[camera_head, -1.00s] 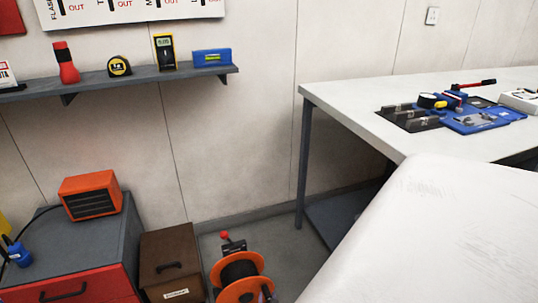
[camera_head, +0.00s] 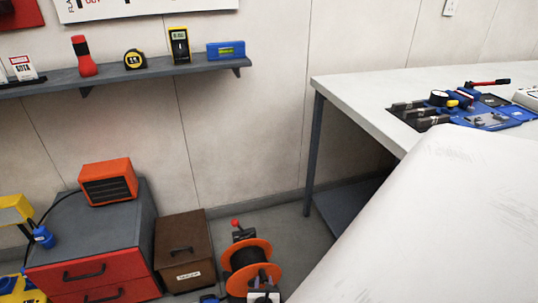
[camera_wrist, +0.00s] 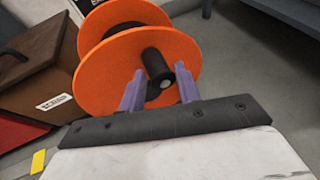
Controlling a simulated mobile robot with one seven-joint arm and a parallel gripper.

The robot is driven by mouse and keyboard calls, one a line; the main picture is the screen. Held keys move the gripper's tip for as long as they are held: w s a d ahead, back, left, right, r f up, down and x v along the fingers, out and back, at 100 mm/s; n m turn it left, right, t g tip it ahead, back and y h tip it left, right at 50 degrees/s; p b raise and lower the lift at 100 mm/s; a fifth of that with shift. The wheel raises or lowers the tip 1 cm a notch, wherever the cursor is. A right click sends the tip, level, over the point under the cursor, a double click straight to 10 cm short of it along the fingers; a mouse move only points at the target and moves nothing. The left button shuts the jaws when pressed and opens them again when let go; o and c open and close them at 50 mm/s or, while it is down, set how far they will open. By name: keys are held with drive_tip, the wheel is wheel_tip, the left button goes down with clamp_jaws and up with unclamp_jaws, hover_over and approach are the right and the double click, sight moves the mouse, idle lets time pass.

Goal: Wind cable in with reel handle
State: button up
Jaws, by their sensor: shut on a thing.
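The cable reel (camera_head: 262,249) stands on the floor at the bottom middle of the head view. It has orange side discs with black cable wound between them, partly hidden by my gripper. In the wrist view the orange disc (camera_wrist: 110,75) of the reel fills the upper middle. Its black handle (camera_wrist: 155,63) sticks out toward the camera. My gripper (camera_wrist: 160,92) has its purple fingers on either side of this handle, shut on it. The handle's far end and the fingers' contact are partly hidden.
A brown box (camera_head: 184,255) stands close left of the reel, beside a grey cabinet with red drawers (camera_head: 85,278). A white-topped workbench (camera_head: 355,105) is at the right. A shelf (camera_head: 130,75) hangs on the wall. Some bare floor (camera_head: 285,225) lies behind the reel.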

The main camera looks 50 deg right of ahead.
drive_tip(key=shift+a+f, duration=0.2)
drive_tip(key=a, duration=0.1)
drive_tip(key=w+a+p, duration=0.1)
drive_tip(key=shift+w+a+r, duration=0.15)
drive_tip(key=shift+w+a, duration=0.15)
drive_tip(key=o, duration=0.9)
drive_tip(key=shift+w, duration=0.1)
drive_tip(key=shift+r, duration=0.15)
drive_tip(key=shift+d, duration=0.1)
